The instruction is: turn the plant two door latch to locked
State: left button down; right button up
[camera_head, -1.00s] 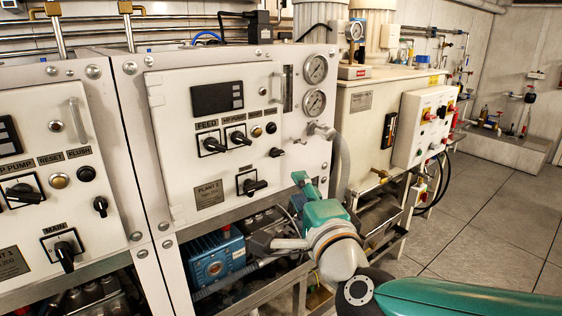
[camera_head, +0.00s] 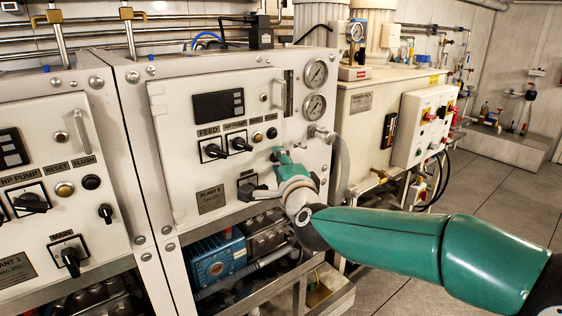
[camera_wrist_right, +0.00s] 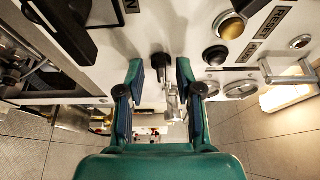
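The plant two panel door (camera_head: 178,150) is white and stands closed in the middle of the head view. Its latch is a small black knob at the door's right side, mostly hidden by my right gripper (camera_head: 281,158) in that view. In the right wrist view the latch (camera_wrist_right: 158,70) shows between the fingertips of my right gripper (camera_wrist_right: 160,75). The fingers are apart, one on each side of the knob, with a gap visible. Whether they touch it, and the latch's exact angle, I cannot tell. My left gripper is not in view.
The main switch (camera_head: 247,187) sits just left of my gripper, partly covered by it. Feed and pump switches (camera_head: 240,145), buttons and a door handle (camera_head: 278,95) are above. Pressure gauges (camera_head: 315,73) and a grey hose (camera_head: 341,165) are at the right. Floor space (camera_head: 500,195) is clear farther right.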

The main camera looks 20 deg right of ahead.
grip_shut()
jog(key=shift+w+d+f+n+t+y+b, duration=0.15)
jog(key=shift+n+t+y+b, duration=0.35)
jog(key=shift+n+y+b, duration=1.95)
jog(key=shift+d+f+n+t+y+b, duration=0.1)
jog(key=shift+f+n+t+y+b, duration=0.25)
jog(key=shift+n+b, duration=4.05)
jog(key=shift+w+d+f+n+t+y+b, duration=0.1)
jog(key=shift+n+t+y+b, duration=0.55)
jog(key=shift+n+y+b, duration=2.55)
jog(key=n+h+p, duration=0.1)
jog(key=n+h, duration=0.1)
jog(key=h, duration=0.1)
jog(key=shift+n, duration=0.35)
